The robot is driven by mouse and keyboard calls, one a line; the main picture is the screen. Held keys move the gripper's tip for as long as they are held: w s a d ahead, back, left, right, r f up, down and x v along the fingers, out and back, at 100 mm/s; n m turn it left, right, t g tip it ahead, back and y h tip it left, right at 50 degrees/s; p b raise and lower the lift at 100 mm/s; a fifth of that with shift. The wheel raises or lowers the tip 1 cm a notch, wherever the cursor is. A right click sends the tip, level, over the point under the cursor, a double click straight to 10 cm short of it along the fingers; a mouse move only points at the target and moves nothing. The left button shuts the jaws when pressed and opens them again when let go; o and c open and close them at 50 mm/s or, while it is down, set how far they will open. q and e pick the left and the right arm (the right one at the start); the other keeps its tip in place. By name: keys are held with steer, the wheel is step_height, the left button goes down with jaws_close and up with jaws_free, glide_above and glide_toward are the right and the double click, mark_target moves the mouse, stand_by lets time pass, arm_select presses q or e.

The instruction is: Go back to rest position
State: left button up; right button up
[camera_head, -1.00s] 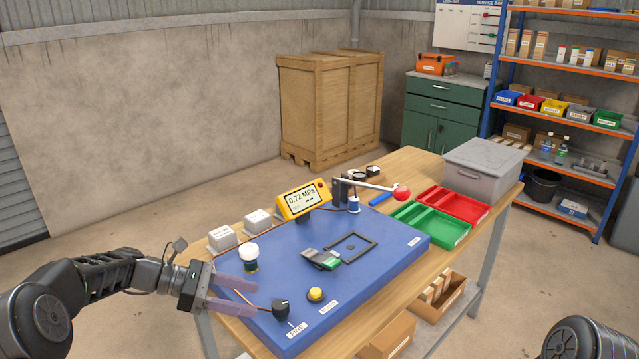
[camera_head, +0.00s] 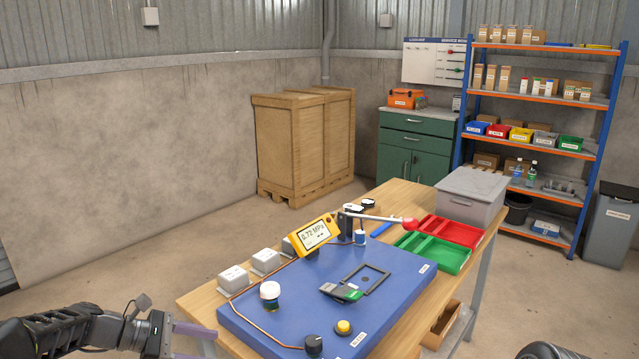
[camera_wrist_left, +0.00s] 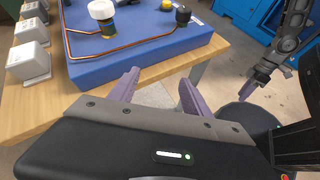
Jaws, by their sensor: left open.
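My left gripper (camera_head: 196,342) is at the lower left of the head view, just off the near left corner of the wooden table. Its jaws are open and empty. In the left wrist view the two purple fingers (camera_wrist_left: 158,90) stand apart with floor between them, beside the blue board (camera_wrist_left: 140,52). In the head view the blue board (camera_head: 275,312) carries a yellow gauge (camera_head: 314,235) reading 0.72 MPa, a white-capped valve (camera_head: 270,290), a black knob (camera_head: 313,345) and a yellow button (camera_head: 343,327). My right gripper is not seen in the head view; a right arm link shows at the bottom right.
Red (camera_head: 455,230) and green (camera_head: 430,254) trays and a grey bin (camera_head: 470,197) stand at the table's far end. White boxes (camera_head: 233,279) line its left edge. A wooden crate (camera_head: 305,147) and shelves (camera_head: 535,125) stand behind. Floor left of the table is clear.

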arm_select(q)
step_height(320, 180, down, 16)
steer(key=s+a+m+y, duration=0.2)
steer(key=s+m+y, duration=0.1)
steer(key=m+y, duration=0.15)
steer(key=s+d+f+m+g+y, duration=0.1)
steer(key=s+d+f+m+y, duration=0.25)
steer(key=s+f, duration=0.5)
steer(key=s+d+f+m+g, duration=0.1)
steer(key=s+d+f+m, duration=0.2)
steer(key=s, duration=0.7)
steer(key=s+d+f+m+g, duration=0.1)
steer(key=s+d+f+m, duration=0.2)
steer(key=s+d+m, duration=0.4)
steer(key=s+d, duration=0.3)
steer(key=d, duration=0.2)
steer(key=shift+s+f+h, duration=0.15)
steer(key=shift+f+h, duration=0.25)
